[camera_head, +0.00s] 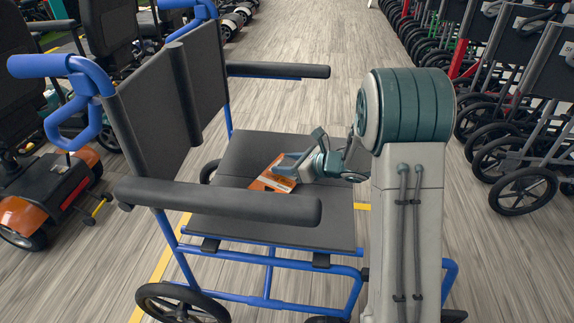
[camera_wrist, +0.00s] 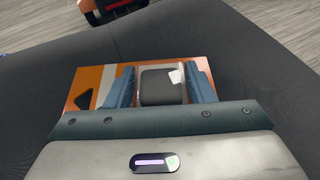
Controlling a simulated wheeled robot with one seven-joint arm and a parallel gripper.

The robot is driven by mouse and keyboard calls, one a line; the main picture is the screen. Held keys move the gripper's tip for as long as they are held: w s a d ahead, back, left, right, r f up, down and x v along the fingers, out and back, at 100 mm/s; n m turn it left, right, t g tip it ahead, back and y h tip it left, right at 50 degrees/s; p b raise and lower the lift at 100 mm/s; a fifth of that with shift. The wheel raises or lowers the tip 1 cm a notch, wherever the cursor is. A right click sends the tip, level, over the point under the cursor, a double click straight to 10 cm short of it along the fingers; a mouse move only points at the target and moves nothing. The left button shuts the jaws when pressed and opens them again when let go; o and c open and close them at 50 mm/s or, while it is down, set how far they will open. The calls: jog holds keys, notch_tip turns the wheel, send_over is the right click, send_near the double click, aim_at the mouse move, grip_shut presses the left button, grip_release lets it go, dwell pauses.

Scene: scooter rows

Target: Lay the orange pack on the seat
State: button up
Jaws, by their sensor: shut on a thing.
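The orange pack (camera_head: 272,180) is at the dark seat (camera_head: 237,205) of a blue-framed wheelchair in the head view. My gripper (camera_head: 283,174) is over the seat with its fingers at the pack. In the wrist view the orange pack (camera_wrist: 92,86) lies flat between and beyond my gripper's blue fingers (camera_wrist: 162,88), which are shut on a dark block-like part of it with a white patch. The dark seat (camera_wrist: 265,90) surrounds the pack in that view. Whether the pack's underside touches the seat cannot be told. The near armrest hides part of the seat in the head view.
The wheelchair's near armrest (camera_head: 218,200) and far armrest (camera_head: 278,70) flank the seat, with its backrest (camera_head: 165,100) at the left. An orange scooter (camera_head: 48,195) stands at the left. Folded wheelchairs (camera_head: 520,130) line the right. The floor aisle behind is clear.

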jog(key=shift+f+b, duration=0.5)
jog(key=shift+b, duration=0.3)
jog(key=o, duration=1)
jog(key=shift+r, duration=0.1)
jog(key=shift+r+p, duration=0.45)
jog(key=shift+p, duration=0.35)
jog(key=shift+s+d+r+p, duration=0.1)
jog(key=shift+d+r+p, duration=0.2)
jog(key=shift+p, duration=0.1)
jog(key=p+v, duration=0.1)
jog(key=v, duration=0.4)
jog(key=p+v, duration=0.1)
jog(key=v, duration=0.5)
jog(key=shift+s+d+f+p, duration=0.1)
jog(key=shift+s+f+p, duration=0.1)
jog(key=shift+p, duration=0.1)
